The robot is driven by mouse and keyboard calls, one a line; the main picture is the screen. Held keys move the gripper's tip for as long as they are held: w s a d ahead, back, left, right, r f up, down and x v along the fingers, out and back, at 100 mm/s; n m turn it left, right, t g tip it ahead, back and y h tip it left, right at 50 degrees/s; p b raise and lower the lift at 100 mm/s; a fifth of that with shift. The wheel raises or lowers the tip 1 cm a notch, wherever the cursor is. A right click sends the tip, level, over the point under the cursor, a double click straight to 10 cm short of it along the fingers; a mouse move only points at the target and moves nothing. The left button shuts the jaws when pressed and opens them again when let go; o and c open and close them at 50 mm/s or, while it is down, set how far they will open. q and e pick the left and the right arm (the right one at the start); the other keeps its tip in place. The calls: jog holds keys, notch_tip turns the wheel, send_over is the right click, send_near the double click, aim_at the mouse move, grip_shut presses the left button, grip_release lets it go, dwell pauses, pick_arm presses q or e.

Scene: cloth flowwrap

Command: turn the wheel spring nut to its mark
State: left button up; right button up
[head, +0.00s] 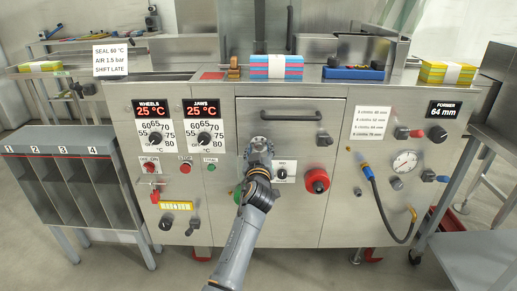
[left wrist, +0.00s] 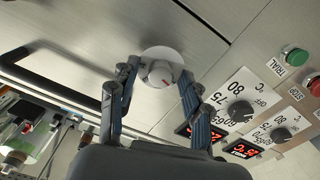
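In the left wrist view a round pale metal knob (left wrist: 161,68) with a red line on its face sits on the steel front panel; it looks like the wheel spring nut. My left gripper (left wrist: 160,76) has its two fingers spread, one on each side of the knob. I cannot tell whether they touch it. In the head view my left gripper (head: 259,144) reaches up to the middle door panel, below its bar handle, and covers most of the knob. A mark for the nut cannot be made out. My right gripper is not in view.
The dark bar handle (head: 291,116) is just above my gripper. The WHEELS dial (head: 156,138), JAWS dial (head: 204,138) and buttons are to the left. A red knob (head: 316,181) sticks out to the right. A slotted grey rack (head: 70,190) stands at left.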

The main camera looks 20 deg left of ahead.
pick_arm(q)
grip_shut()
jog(key=shift+m, duration=0.3)
jog(key=m, duration=0.3)
jog(key=shift+m, duration=0.4)
jog(key=m+p, duration=0.1)
jog(key=m, duration=0.3)
jog(key=shift+m, duration=0.8)
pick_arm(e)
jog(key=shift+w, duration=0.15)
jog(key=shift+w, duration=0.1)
pick_arm(q)
grip_release()
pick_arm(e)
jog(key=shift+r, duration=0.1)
